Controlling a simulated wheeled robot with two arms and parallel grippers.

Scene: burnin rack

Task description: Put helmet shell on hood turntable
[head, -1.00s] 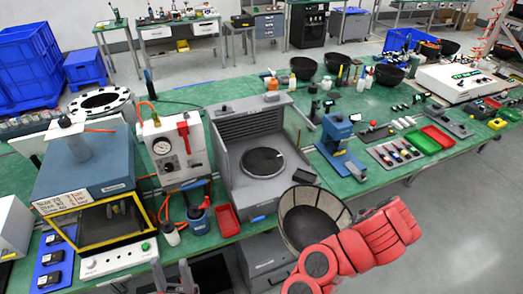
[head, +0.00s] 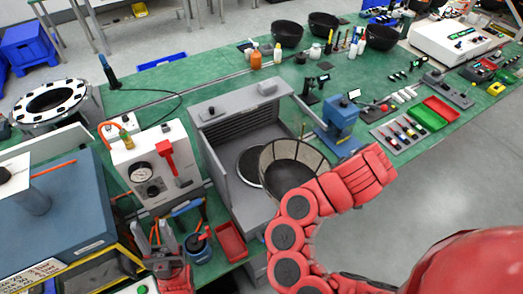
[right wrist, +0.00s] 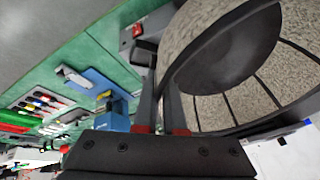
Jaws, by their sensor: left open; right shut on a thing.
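The helmet shell (head: 293,152) is a dark bowl shape, hollow side up in the head view; its speckled, dark-lined surface fills the right of the right wrist view (right wrist: 200,40). My right gripper (right wrist: 163,105) is shut on its rim; the red arm hides the fingers in the head view. The hood (head: 236,112) is a grey open-fronted box. Its black round turntable (head: 248,165) is partly covered by the shell in the picture. The shell appears above the hood's front right part; its height is unclear. My left gripper (head: 167,240) is open and empty, in front of the gauge box.
The white gauge box (head: 150,165) stands left of the hood, with a red tray (head: 231,242) in front. A blue press (head: 338,118) stands to the right. Bottles and several black bowls (head: 287,34) are farther back. Green bench top is clear behind the hood.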

